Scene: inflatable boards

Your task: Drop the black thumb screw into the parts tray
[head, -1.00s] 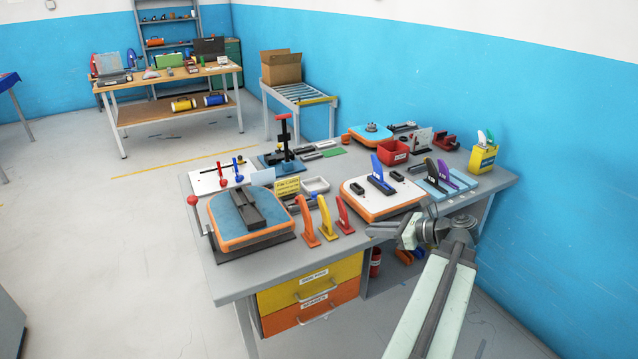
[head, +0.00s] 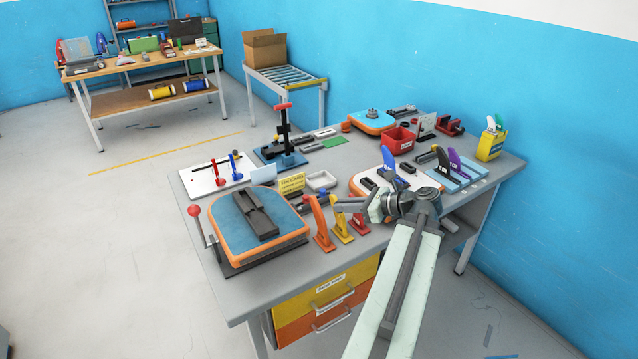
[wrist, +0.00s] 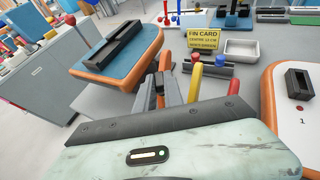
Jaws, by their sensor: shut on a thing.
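My gripper (head: 340,204) is over the table, just above the orange and yellow fins at the front edge. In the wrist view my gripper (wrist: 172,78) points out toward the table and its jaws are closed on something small. The black thumb screw is not clearly made out in either view; what is between the jaws is too small and dark to tell apart. The parts tray, a small pale open tray (head: 321,188), lies behind my gripper in the head view. In the wrist view the tray (wrist: 241,57) is ahead and to the right, apart from the fingers, and looks empty.
A yellow fin card (head: 292,184) stands left of the tray. A blue-topped board (head: 252,214) is to the left, a white-topped board (head: 368,184) to the right. A red bin (head: 398,141) is farther back.

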